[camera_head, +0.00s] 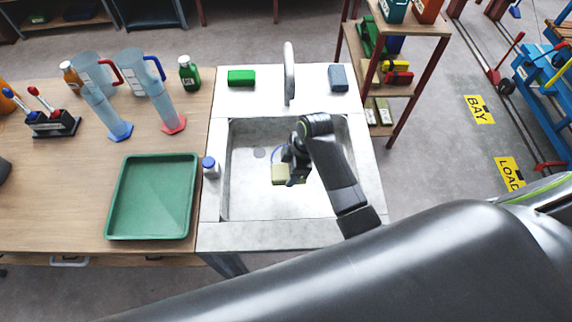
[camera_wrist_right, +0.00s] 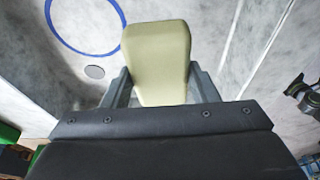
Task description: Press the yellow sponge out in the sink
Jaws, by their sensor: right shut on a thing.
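The yellow sponge (camera_head: 279,174) is a pale yellow block over the basin of the sink (camera_head: 325,205) in the head view. It also shows in the right wrist view (camera_wrist_right: 157,62), between the two fingers. My right gripper (camera_head: 290,175) is shut on the sponge, with a finger on each side of it. It is inside the sink's outline; the height above the basin floor cannot be told. A blue ring and a round grey drain (camera_wrist_right: 94,72) show on the basin floor beyond the sponge.
A tap (camera_head: 289,72) stands behind the basin, between a green sponge (camera_head: 241,77) and a blue-grey sponge (camera_head: 338,78). A blue-capped bottle (camera_head: 210,168) stands at the left rim. A green tray (camera_head: 121,232), cylinders and bottles are on the wooden table.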

